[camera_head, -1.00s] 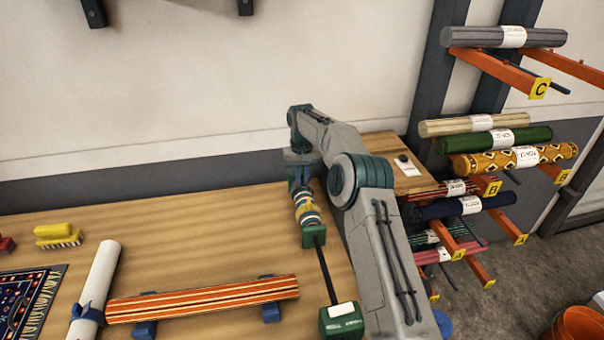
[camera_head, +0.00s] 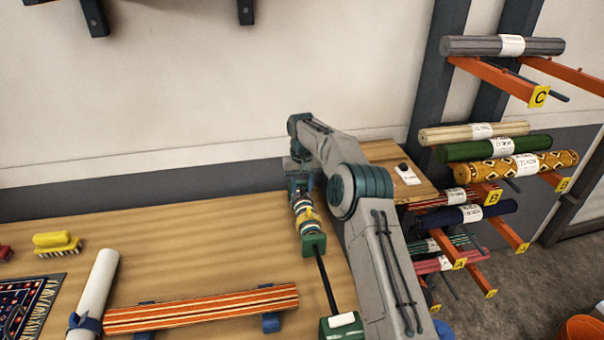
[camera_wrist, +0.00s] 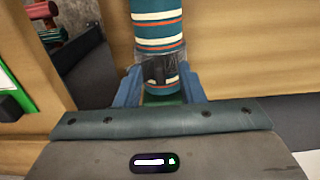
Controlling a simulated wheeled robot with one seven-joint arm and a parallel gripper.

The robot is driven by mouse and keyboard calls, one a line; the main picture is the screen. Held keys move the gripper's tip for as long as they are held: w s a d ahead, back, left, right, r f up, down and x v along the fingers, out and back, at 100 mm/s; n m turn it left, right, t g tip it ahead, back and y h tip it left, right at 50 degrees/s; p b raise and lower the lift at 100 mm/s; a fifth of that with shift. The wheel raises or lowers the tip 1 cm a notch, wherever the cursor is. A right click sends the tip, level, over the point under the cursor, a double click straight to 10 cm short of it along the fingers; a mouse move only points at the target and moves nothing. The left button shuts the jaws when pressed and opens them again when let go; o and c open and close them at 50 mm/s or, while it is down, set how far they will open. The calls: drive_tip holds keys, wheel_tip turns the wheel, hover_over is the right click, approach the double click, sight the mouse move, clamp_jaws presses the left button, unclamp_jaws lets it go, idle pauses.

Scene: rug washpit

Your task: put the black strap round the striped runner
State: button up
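A long orange runner (camera_head: 200,308) with white and dark lengthwise stripes lies on two blue rests on the table. A second roll (camera_head: 306,215), banded crosswise, is at my gripper (camera_head: 300,187), above a green block. In the wrist view this roll (camera_wrist: 157,18) is teal with orange and cream bands. Its lower end lies between the blue fingers of my gripper (camera_wrist: 163,90). A dark band (camera_wrist: 160,70), perhaps the black strap, crosses the roll there. Whether the fingers grip the band, the roll or neither is unclear. No black strap shows on the orange runner.
A white roll (camera_head: 95,290) with a blue band lies left of the orange runner. A yellow brush (camera_head: 58,243) and a patterned rug (camera_head: 25,305) are farther left. A black rod (camera_head: 326,283) joins the green block to a green box (camera_head: 342,327).

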wheel_tip(320, 180, up, 14)
drive_tip(key=p, duration=0.2)
drive_tip(key=s+d+r+t, duration=0.1)
drive_tip(key=s+d+r, duration=0.2)
drive_tip(key=s+r, duration=0.55)
drive_tip(key=s+d+r+t, duration=0.1)
drive_tip(key=s+d+r, duration=0.15)
drive_tip(key=s, duration=0.25)
drive_tip(key=s+d+r, duration=0.2)
drive_tip(key=s+r, duration=0.1)
drive_tip(key=s, duration=0.3)
drive_tip(key=s+d+f, duration=0.2)
drive_tip(key=s+f, duration=0.1)
drive_tip(key=s, duration=0.5)
drive_tip(key=s+d+f+m+t, duration=0.1)
drive_tip(key=s+d+f, duration=0.2)
drive_tip(key=s, duration=0.6)
drive_tip(key=s+d+f+m, duration=0.1)
drive_tip(key=s+d+f, duration=0.1)
drive_tip(key=s, duration=0.7)
drive_tip(key=shift+d+f+t+b, duration=0.3)
drive_tip(key=shift+f+t, duration=0.1)
drive_tip(key=shift+f, duration=0.3)
